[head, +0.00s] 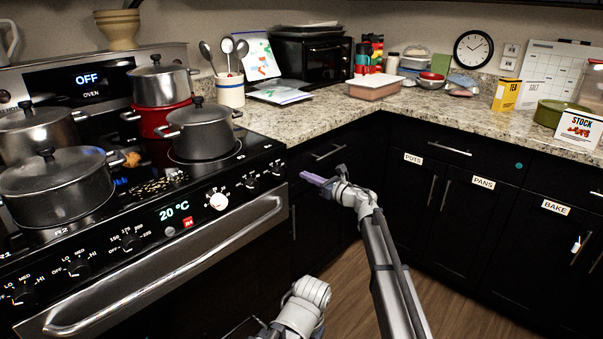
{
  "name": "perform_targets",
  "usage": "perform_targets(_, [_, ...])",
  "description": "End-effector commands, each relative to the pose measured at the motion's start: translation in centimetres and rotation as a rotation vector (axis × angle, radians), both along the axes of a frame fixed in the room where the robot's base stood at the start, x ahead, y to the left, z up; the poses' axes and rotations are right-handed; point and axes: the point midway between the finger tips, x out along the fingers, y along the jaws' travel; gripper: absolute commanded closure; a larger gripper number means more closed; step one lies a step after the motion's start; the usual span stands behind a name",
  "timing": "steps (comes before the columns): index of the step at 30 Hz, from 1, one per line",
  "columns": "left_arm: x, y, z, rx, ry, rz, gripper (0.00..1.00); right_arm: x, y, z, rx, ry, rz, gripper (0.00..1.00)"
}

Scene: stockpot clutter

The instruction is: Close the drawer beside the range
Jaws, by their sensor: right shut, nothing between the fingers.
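The drawer beside the range (310,160) has a dark front with a slim metal bar handle (328,153), under the granite counter just right of the range. Its front looks nearly in line with the dark cabinet around it; I cannot tell whether a small gap is left. My right gripper (310,179) is shut and empty, its purplish fingers pointing left in front of the cabinet, just below the drawer handle in the picture. I cannot tell whether it touches the front. My left gripper is not in view.
The range (150,270) with a long oven handle stands at left, several pots on top. A utensil crock (231,93) and a toaster oven (312,62) stand on the counter (400,103). Labelled cabinets (480,200) line the right. Some wood floor (345,270) is clear.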

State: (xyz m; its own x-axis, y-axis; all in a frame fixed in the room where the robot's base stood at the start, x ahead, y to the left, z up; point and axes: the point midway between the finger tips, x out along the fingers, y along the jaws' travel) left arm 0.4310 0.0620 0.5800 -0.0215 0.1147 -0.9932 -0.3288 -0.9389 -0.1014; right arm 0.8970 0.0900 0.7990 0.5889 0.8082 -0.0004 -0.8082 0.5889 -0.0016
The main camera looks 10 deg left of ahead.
Motion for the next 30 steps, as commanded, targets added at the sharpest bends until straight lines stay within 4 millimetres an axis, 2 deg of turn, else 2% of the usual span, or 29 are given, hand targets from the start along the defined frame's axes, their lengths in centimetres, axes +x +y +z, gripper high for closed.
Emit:
perform_targets(1, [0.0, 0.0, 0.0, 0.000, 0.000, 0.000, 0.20, -0.9, -0.9, 0.0, 0.000, 0.000, -0.001, 1.00])
perform_targets(9, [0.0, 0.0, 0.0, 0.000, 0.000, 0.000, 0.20, -3.5, -4.5, 0.0, -0.001, 0.000, -0.001, 1.00])
perform_targets(15, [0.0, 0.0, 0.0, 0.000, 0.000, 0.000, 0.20, -4.3, -5.6, 0.0, -0.001, 0.000, 0.000, 1.00])
perform_targets(22, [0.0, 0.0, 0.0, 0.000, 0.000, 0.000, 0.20, -4.4, -5.9, 0.1, 0.013, 0.008, -0.011, 1.00])
perform_targets(26, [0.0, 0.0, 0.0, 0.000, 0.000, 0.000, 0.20, -4.3, -6.4, 1.2, 0.135, 0.076, -0.119, 1.00])
perform_targets(30, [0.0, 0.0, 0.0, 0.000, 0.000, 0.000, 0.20, -4.2, -8.9, 2.5, 0.429, 0.247, -0.349, 1.00])
